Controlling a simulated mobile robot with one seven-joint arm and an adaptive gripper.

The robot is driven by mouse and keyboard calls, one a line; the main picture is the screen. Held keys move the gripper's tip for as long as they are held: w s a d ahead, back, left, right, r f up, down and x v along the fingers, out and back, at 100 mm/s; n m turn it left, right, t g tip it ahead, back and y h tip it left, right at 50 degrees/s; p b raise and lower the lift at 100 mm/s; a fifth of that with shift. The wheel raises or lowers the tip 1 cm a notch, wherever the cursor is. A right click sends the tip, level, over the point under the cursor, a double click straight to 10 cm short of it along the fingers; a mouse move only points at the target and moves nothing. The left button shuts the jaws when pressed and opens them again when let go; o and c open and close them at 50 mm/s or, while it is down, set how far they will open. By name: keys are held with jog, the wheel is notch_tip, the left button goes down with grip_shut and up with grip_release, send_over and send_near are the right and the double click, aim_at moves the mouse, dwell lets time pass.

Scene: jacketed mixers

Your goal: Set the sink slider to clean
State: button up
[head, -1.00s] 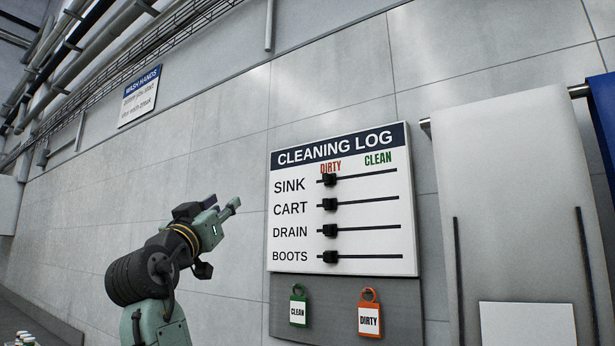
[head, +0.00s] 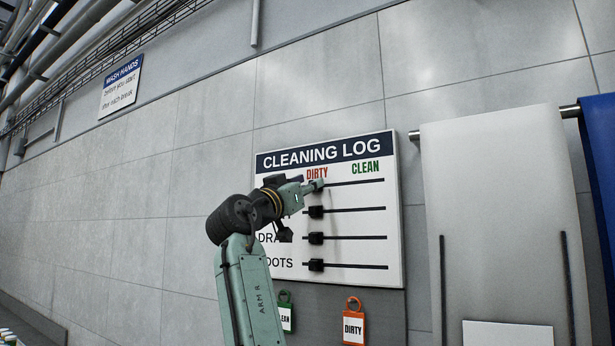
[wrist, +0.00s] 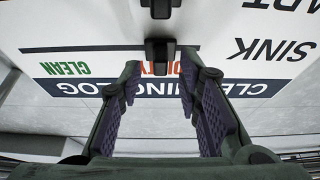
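The white cleaning log board (head: 345,276) hangs on the wall, with a dirty label on the left and a clean label (head: 366,168) on the right. The sink slider's track (head: 360,182) is the top one. In the wrist view, which is upside down, the black sink slider knob (wrist: 160,52) is at the dirty end. My gripper (head: 315,185) is at that knob, its fingers open on either side. I cannot tell whether they touch it. In the head view, my gripper mostly hides the knob, and my arm covers the sink and cart labels.
The cart knob (head: 316,212), drain knob (head: 316,238) and boots knob (head: 316,265) sit at the dirty end below. A green clean tag (head: 287,316) and an orange dirty tag (head: 353,326) hang underneath. A pale panel (head: 500,200) stands to the right.

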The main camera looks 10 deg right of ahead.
jog(key=shift+w+d+r, duration=0.1)
jog(key=shift+w+d, duration=0.1)
jog(key=shift+w, duration=0.05)
jog(key=shift+c, duration=0.4)
grip_shut()
dwell(0.4)
